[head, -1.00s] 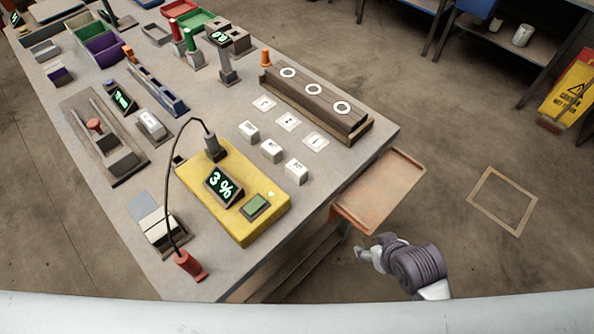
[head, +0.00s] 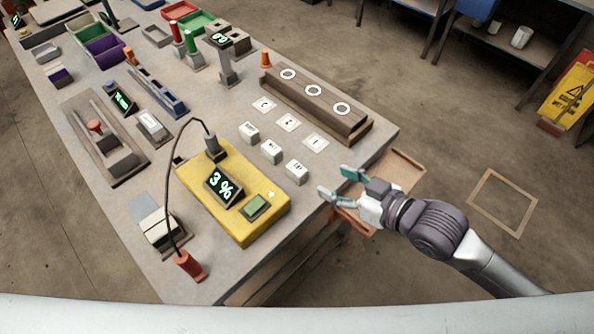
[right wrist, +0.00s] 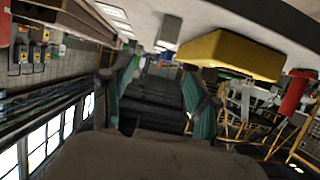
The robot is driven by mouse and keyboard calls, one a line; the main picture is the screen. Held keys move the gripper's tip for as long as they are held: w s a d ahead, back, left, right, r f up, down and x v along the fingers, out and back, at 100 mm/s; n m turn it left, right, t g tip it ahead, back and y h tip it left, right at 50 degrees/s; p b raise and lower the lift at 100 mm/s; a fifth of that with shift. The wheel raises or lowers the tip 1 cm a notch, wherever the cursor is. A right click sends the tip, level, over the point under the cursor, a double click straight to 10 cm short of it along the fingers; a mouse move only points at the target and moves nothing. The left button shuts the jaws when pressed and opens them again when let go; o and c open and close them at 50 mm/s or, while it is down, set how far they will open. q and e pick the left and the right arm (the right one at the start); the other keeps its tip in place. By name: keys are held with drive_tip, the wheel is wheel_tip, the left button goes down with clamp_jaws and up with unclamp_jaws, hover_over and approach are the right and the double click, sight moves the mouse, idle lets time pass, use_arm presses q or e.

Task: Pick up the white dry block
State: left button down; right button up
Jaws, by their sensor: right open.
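Three small white blocks with dark labels stand in a diagonal row on the table: a rear one (head: 249,132), a middle one (head: 271,151) and a front one (head: 296,171). The labels are too small to read, so I cannot tell which is the dry block. A white block (right wrist: 168,31) also shows in the right wrist view. My right gripper (head: 338,182) is open and empty, just off the table's right edge, to the right of the front block. Its two teal-padded fingers also show in the right wrist view (right wrist: 160,82). My left gripper is not in view.
A yellow box (head: 219,216) with a "3 %" display and a cable stands left of the blocks. A dark wooden beam (head: 314,99) with white rings lies behind them, with flat white cards (head: 288,122) between. An orange-brown tray (head: 404,168) is beside the table edge.

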sight(297, 169)
drive_tip(key=x, duration=0.6)
drive_tip(key=shift+w+a+p, duration=0.15)
drive_tip(key=shift+a+p, duration=0.1)
drive_tip(key=shift+p, duration=0.05)
drive_tip(key=shift+s+f+p+x, duration=0.1)
drive_tip(key=shift+f+p+x, duration=0.05)
drive_tip(key=shift+x, duration=0.85)
drive_tip(key=shift+s+f+p+x, duration=0.15)
drive_tip(key=shift+p+x, duration=0.05)
drive_tip(key=shift+x, duration=0.8)
drive_tip(key=shift+s+f+p+x, duration=0.1)
drive_tip(key=shift+f+p+x, duration=0.05)
drive_tip(key=shift+x, duration=0.9)
drive_tip(key=shift+r, duration=0.1)
drive_tip(key=c, duration=1.1)
